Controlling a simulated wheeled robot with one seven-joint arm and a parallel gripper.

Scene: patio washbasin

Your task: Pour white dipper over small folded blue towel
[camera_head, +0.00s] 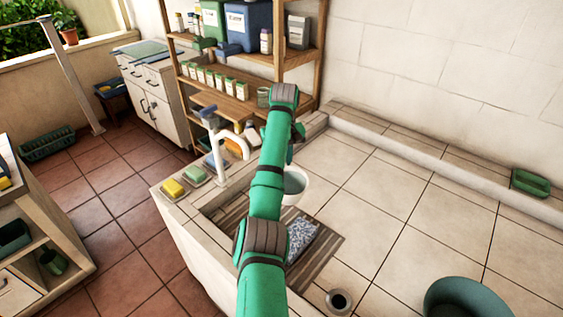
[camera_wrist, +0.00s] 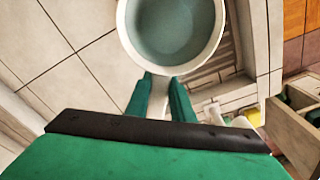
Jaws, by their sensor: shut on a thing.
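The white dipper (camera_head: 294,186) shows beside my green arm in the head view, above the counter. In the wrist view the white dipper (camera_wrist: 127,22) is a round white bowl with bluish water in it, roughly level. My gripper (camera_wrist: 163,90) is shut on its pale handle. The fingertips are hidden behind my arm in the head view. A folded blue and white patterned towel (camera_head: 301,238) lies on the brown slatted board (camera_head: 326,254), partly behind my arm. The dipper is beyond the towel in the head view, not above it.
A white tap (camera_head: 220,150) stands at the left of the counter, near yellow (camera_head: 173,188) and green (camera_head: 195,173) sponges. A small dark-mouthed cup (camera_head: 339,301) and a green basin (camera_head: 465,298) are at the front. The tiled counter to the right is largely clear.

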